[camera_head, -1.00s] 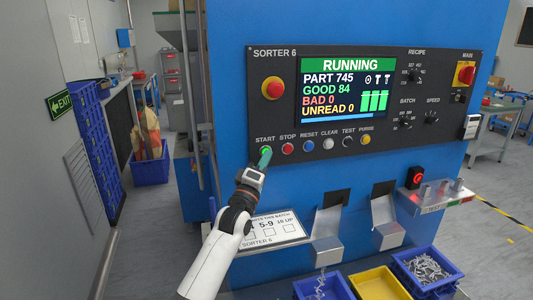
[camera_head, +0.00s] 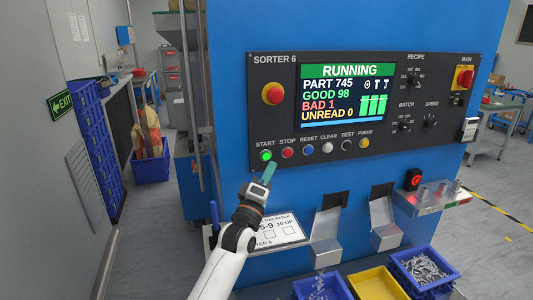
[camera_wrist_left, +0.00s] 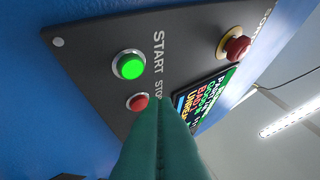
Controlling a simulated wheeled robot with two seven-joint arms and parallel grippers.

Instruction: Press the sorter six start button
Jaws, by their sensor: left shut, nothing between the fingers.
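The green START button (camera_head: 266,156) glows at the left end of the button row on the black SORTER 6 panel (camera_head: 275,71). It also shows lit in the left wrist view (camera_wrist_left: 130,66), with the red STOP button (camera_wrist_left: 138,102) beside it. My left gripper (camera_head: 268,172) is shut and empty, with teal fingertips just below and apart from the START button. In the left wrist view its closed fingers (camera_wrist_left: 160,130) fill the lower middle. The screen (camera_head: 342,95) reads RUNNING, PART 745, GOOD 98, BAD 1, UNREAD 0. My right gripper does not show.
STOP (camera_head: 287,152), RESET, CLEAR, TEST and PURGE buttons continue to the right. A red emergency stop (camera_head: 273,94) sits above START. Two metal chutes (camera_head: 325,223) stick out below the panel. Blue and yellow bins (camera_head: 375,284) stand under them, one holding metal parts.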

